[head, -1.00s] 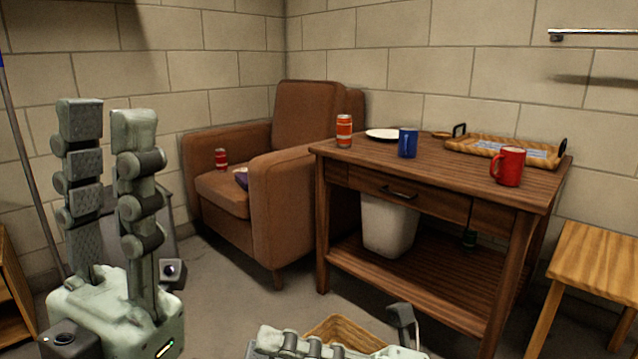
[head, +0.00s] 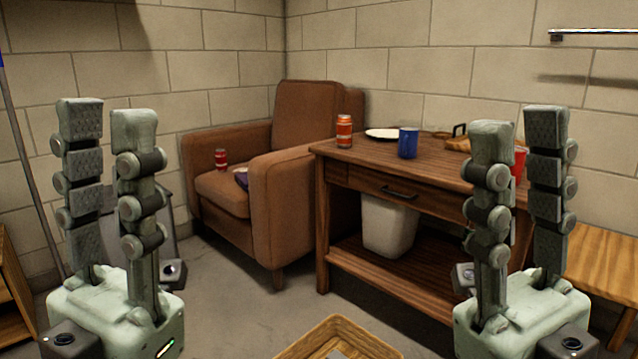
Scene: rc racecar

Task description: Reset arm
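My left gripper (head: 108,122) stands upright at the left of the head view, fingers pointing up. There is a gap between its fingers and nothing in it. My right gripper (head: 519,132) stands upright at the right, also fingers up, with a gap between them. It is in front of the wooden table and hides part of the red mug (head: 519,162) and most of the wicker tray (head: 458,143). I see nothing held in it. Both grippers are at about the same height.
The wooden table (head: 375,165) carries an orange can (head: 344,131), a white plate (head: 383,134) and a blue mug (head: 408,143). A brown armchair (head: 312,112) holds a red can (head: 221,158). A wicker basket (head: 300,345) is at the bottom, and a wooden stool (head: 606,262) at right.

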